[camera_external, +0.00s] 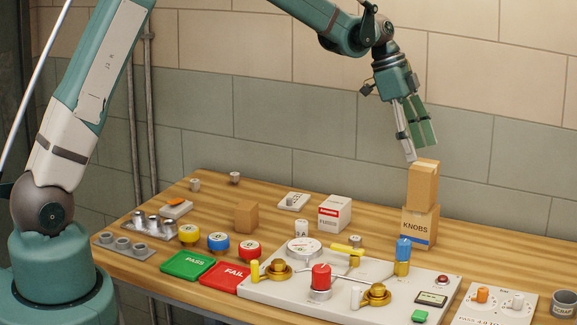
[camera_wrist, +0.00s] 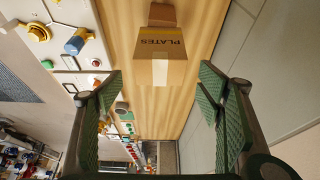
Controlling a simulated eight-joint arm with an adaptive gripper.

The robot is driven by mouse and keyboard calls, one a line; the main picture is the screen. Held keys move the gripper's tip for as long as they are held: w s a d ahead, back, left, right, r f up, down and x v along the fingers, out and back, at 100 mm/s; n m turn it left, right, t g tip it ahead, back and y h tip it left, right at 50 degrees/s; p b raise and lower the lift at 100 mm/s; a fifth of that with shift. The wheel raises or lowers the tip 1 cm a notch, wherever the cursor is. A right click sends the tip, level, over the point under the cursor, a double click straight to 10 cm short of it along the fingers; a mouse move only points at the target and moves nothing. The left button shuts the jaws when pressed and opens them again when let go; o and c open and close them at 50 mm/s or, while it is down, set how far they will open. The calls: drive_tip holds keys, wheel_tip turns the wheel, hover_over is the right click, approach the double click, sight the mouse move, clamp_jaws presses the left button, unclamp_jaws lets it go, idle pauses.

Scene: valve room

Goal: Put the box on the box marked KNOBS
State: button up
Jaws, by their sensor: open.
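In the wrist view, a cardboard box (camera_wrist: 163,50) reads PLATES upside down, ahead of my open fingers (camera_wrist: 160,90). A darker brown piece (camera_wrist: 162,15) adjoins it. I cannot tell which external-view box these are.
A white valve panel (camera_external: 335,292) with handles and a blue-topped part (camera_external: 403,250) is in front of the stack. Another brown box (camera_external: 246,217) and a white box (camera_external: 334,212) stand to the left. The wall (camera_external: 500,160) is close behind.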

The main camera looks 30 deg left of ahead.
idle(0.5)
drive_tip(key=s+a+r+n+t, duration=0.1)
drive_tip(key=s+a+r+n, duration=0.3)
drive_tip(key=a, duration=0.5)
drive_tip(key=s+a+r+n+t+y, duration=0.1)
drive_tip(key=s+a+r, duration=0.45)
drive_tip(key=a, duration=0.35)
drive_tip(key=s+a+r+n+t, duration=0.25)
drive_tip(key=a+r, duration=0.25)
drive_tip(key=a, duration=0.3)
drive_tip(key=s+a+f+n+t+y, duration=0.2)
drive_tip(key=s+a+n, duration=0.8)
drive_tip(key=s+a, duration=1.2)
drive_tip(key=shift+s+a+f+t+y, duration=0.35)
drive_tip(key=shift+s+f+y, duration=0.35)
drive_tip(key=shift+s, duration=1.15)
drive_tip(key=shift+n, duration=0.25)
wheel_tip(320, 180, down, 26)
drive_tip(key=b, duration=2.6)
drive_tip(key=shift+r, duration=0.15)
